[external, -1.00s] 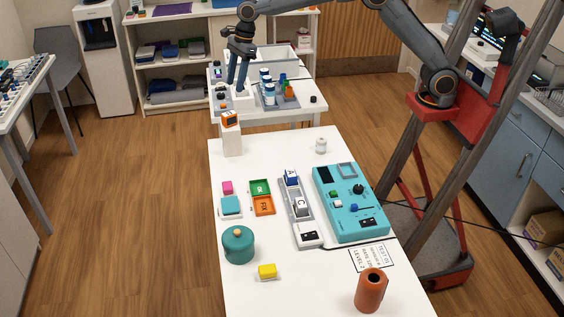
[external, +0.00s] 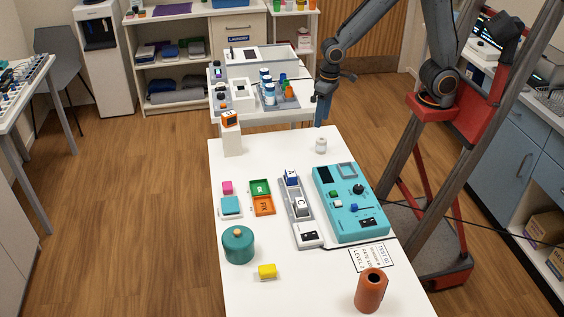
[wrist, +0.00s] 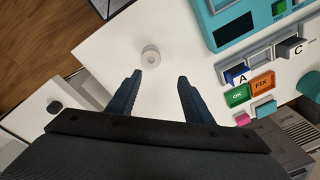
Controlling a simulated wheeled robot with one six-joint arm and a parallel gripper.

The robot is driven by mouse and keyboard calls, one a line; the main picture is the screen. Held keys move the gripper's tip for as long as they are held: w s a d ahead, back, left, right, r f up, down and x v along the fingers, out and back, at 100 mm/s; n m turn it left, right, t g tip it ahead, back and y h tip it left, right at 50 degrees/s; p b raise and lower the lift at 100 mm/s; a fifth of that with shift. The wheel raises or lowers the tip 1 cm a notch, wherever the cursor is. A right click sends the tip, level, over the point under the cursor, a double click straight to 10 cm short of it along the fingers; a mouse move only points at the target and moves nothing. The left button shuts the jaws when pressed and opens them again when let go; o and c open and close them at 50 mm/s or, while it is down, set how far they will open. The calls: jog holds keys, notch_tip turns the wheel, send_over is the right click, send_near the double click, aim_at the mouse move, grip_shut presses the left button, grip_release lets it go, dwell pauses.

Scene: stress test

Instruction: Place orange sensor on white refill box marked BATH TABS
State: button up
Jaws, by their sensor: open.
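An orange block with a dark face, which looks like the orange sensor (external: 230,119), appears to sit on top of a tall white box (external: 232,143) at the far left corner of the near table. No lettering on this box can be read, so I cannot tell if it is the one marked BATH TABS. My gripper (external: 320,122) is open and empty, pointing down above the far right part of the near table. It is well to the right of the orange block. In the wrist view my gripper's fingers (wrist: 160,76) are apart, with neither the orange block nor its box visible.
A small white round piece (external: 321,146) stands near my gripper; the wrist view shows it beyond the fingertips (wrist: 151,57). A teal panel (external: 340,188), colored trays, a teal pot (external: 238,245) and an orange-brown cylinder (external: 370,290) occupy the near table. The back table (external: 306,115) holds bottles and boxes.

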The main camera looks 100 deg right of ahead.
jog(key=s+a+f+n, duration=0.1)
jog(key=s+f+n, duration=0.3)
jog(key=s+n, duration=0.4)
jog(key=s, duration=0.4)
jog(key=shift+s+a+g, duration=0.3)
jog(key=shift+s, duration=0.1)
